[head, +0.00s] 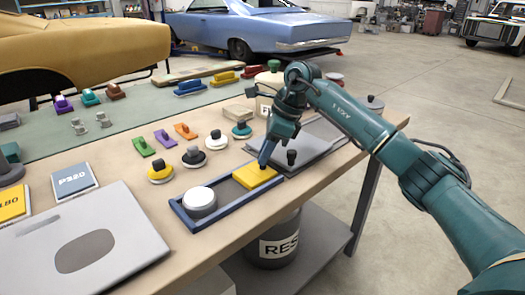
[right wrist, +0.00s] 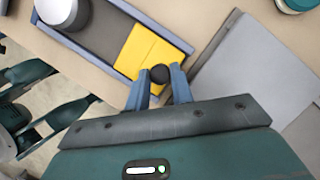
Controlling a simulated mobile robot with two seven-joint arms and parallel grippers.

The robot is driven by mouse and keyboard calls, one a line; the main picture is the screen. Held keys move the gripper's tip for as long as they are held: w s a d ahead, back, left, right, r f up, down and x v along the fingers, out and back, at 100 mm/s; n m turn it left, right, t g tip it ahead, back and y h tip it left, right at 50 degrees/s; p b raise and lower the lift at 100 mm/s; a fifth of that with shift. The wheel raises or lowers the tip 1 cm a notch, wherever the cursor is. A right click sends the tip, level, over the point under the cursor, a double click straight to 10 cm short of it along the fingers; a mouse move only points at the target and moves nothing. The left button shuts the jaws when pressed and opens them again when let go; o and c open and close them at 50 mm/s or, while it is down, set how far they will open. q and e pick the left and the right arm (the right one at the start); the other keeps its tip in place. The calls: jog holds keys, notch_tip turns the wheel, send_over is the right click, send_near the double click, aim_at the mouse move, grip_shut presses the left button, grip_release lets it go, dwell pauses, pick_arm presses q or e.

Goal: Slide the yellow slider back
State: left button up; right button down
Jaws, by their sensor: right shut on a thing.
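The yellow slider (head: 249,177) is a flat yellow block with a dark round knob, lying in a blue-rimmed tray (head: 186,222). It sits at the tray's right end in the head view. In the right wrist view the slider (right wrist: 140,50) shows with its dark knob (right wrist: 159,73) between the fingers. My right gripper (head: 266,158) points down at the slider; in the right wrist view its fingers (right wrist: 160,88) are shut on the knob. A white round-topped object (head: 200,201) stands at the tray's left end. My left gripper is not in view.
A grey plate with a black knob (head: 310,146) lies right of the tray. Several knobbed pieces, including a yellow one (head: 160,172) and a white one (head: 216,141), stand behind it. A large grey panel (head: 130,250) lies at the front left. The table's front edge is close.

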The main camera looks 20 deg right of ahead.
jog(key=c, duration=1.4)
grip_release()
jog(key=shift+w+d, duration=0.1)
jog(key=shift+d, duration=0.25)
jog(key=shift+c, duration=0.2)
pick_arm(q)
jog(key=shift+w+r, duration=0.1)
pick_arm(e)
jog(key=shift+o, duration=1)
jog(key=shift+a, duration=0.1)
pick_arm(q)
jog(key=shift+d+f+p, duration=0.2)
jog(key=shift+p, duration=0.4)
pick_arm(e)
jog(key=v, duration=1.3)
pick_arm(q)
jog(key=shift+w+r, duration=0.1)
